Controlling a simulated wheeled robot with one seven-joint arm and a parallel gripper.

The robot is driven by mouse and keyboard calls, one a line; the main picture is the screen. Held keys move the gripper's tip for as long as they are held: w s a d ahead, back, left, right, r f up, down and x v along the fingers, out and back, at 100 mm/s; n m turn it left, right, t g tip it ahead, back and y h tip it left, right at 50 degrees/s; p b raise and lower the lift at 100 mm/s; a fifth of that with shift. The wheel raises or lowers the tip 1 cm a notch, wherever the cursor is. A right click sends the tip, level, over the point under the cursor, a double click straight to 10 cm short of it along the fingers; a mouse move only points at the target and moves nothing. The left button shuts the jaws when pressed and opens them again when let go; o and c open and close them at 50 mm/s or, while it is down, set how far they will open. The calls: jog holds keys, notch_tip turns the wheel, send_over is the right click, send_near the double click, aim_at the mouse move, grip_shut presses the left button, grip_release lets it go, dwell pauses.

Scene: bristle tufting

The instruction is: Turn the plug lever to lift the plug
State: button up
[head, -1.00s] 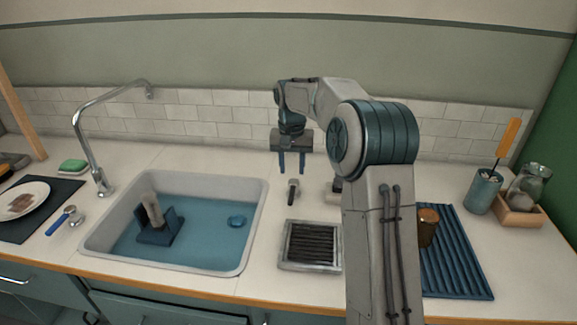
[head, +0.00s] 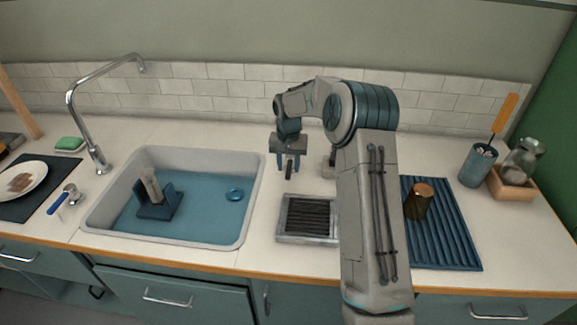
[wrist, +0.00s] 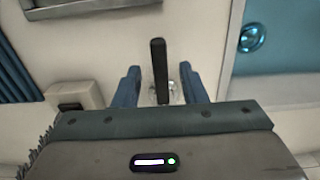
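The plug lever (head: 289,172) is a dark upright-looking handle on the counter, right of the sink. It also shows in the wrist view (wrist: 159,68), with a shiny metal base under it. My gripper (head: 289,168) is low over the counter, with its blue fingers on either side of the lever. In the wrist view my gripper (wrist: 160,75) is open, with a visible gap between each finger and the lever. The round blue plug (head: 234,194) lies in the sink, and its shiny top shows in the wrist view (wrist: 251,38).
The sink (head: 255,190) holds bluish water and a blue stand (head: 158,208) with a pale upright piece. A metal grate (head: 306,240) is in front of the lever. A small block-like fixture (wrist: 76,93) sits beside it. A ribbed blue mat (head: 445,235) carries a brown cup (head: 418,203).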

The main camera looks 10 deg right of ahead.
jog(key=shift+f, duration=0.6)
grip_shut()
